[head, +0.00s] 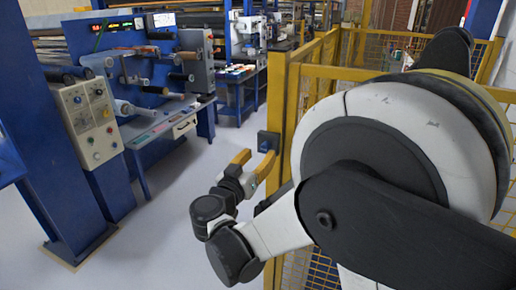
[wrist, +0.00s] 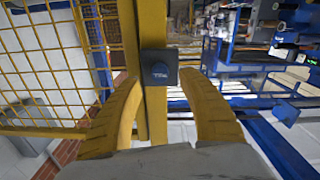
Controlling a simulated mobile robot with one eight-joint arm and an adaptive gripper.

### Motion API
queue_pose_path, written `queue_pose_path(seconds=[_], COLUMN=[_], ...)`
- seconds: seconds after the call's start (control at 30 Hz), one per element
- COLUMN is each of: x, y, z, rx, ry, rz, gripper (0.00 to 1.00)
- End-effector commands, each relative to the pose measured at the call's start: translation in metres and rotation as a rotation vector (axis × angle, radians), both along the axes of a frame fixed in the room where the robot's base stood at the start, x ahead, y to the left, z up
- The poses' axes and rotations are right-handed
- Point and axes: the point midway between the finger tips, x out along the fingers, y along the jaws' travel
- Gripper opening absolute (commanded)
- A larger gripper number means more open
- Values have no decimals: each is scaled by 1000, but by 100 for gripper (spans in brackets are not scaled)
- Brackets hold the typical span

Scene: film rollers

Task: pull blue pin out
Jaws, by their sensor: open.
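The blue pin (wrist: 161,71) shows in the wrist view as a round blue knob on a dark square plate (wrist: 158,56). The plate is fixed to a yellow fence post (wrist: 131,40). In the head view it is a small dark blue block (head: 268,141) on the post. My gripper (wrist: 160,82) is open, with its yellow fingers left and right of the pin in the wrist view and nothing between them in contact. In the head view my gripper (head: 254,161) is just below and left of the block. The pin's depth behind the plate is hidden.
Yellow mesh fencing (wrist: 45,50) stands beside the post. A blue machine with rollers (head: 150,75) and a control panel (head: 91,120) stand at the left in the head view. Grey floor (head: 165,225) lies clear between them and my arm.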

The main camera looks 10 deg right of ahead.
Motion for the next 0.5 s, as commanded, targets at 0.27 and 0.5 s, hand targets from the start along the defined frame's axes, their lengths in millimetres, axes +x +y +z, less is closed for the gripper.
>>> queue_pose_path(seconds=[0.27,0.5], x=[34,40], y=[-26,-30], z=[-1,0], rx=[0,0], ry=[1,2], rz=[-1,1], gripper=[47,47])
